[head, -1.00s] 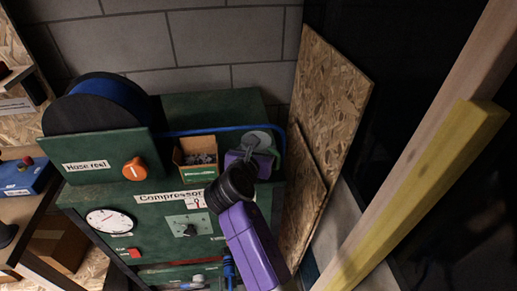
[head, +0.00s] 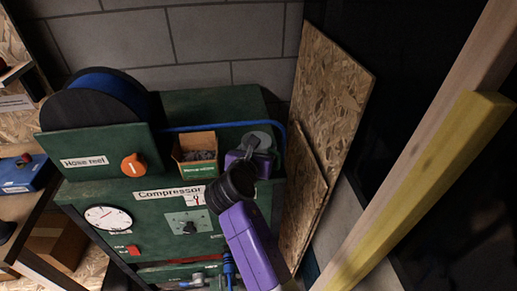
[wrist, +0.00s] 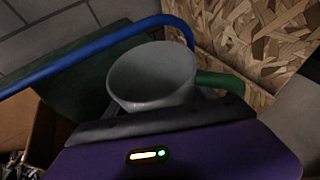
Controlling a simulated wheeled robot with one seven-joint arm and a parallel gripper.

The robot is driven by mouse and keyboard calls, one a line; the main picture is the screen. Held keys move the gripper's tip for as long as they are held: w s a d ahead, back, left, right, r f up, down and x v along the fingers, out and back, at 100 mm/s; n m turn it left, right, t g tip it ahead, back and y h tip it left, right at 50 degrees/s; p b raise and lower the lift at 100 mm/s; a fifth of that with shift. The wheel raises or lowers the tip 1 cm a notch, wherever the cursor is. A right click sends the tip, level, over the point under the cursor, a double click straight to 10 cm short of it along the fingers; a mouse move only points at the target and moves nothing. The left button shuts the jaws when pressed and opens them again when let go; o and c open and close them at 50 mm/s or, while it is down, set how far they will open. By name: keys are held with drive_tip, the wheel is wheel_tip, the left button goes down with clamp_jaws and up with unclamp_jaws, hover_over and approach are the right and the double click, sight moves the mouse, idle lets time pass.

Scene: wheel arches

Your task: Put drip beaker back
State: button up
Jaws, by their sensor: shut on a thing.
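The drip beaker (head: 264,138) is a grey open cup at the right end of the green compressor top in the head view. In the wrist view the beaker (wrist: 150,75) stands just beyond my purple gripper body, its mouth open toward the camera. My gripper (head: 252,147) is shut on the beaker; the dark jaws (wrist: 165,122) lie across its near side. The beaker's lower part and base are hidden, so I cannot tell whether it touches the surface below.
The green compressor (head: 215,108) carries a hose reel (head: 95,105) and an open cardboard box (head: 196,155) left of my gripper. A blue hose (head: 210,127) runs behind the beaker. Chipboard panels (head: 335,95) lean close on the right.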

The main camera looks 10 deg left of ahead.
drive_tip(key=shift+f, duration=0.15)
drive_tip(key=o, duration=1.6)
drive_tip(key=shift+o, duration=0.2)
